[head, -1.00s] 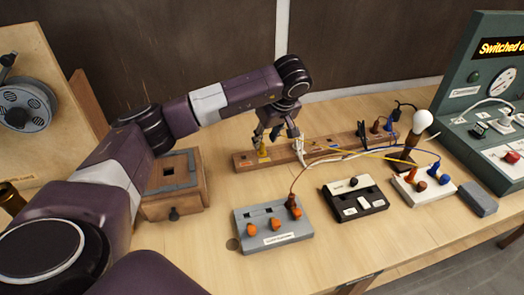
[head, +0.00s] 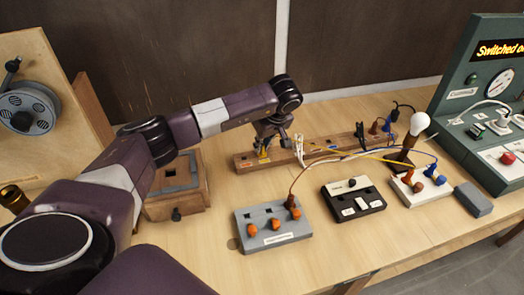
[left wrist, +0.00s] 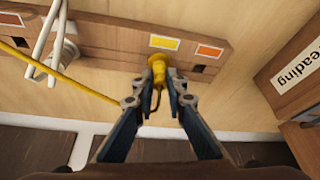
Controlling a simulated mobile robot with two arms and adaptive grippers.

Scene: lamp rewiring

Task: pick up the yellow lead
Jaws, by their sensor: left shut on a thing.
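The yellow lead has a yellow plug (left wrist: 158,68), at the wooden rail just below a yellow label in the left wrist view. I cannot tell how deep it sits. Its yellow cable (left wrist: 70,82) runs off left there; in the head view the yellow cable (head: 345,154) runs right toward the white lamp base. My left gripper (left wrist: 160,95) is shut on the yellow plug, one finger on each side. In the head view my left gripper (head: 264,146) is over the rail's left part and partly hides the plug. My right gripper is not in view.
The wooden rail (head: 244,163) also holds white leads (head: 299,150) close right of my gripper. In front stand a grey switch box (head: 290,232), a black box (head: 370,206) and the white lamp base (head: 408,198). A wooden box (head: 160,208) stands left, below my arm.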

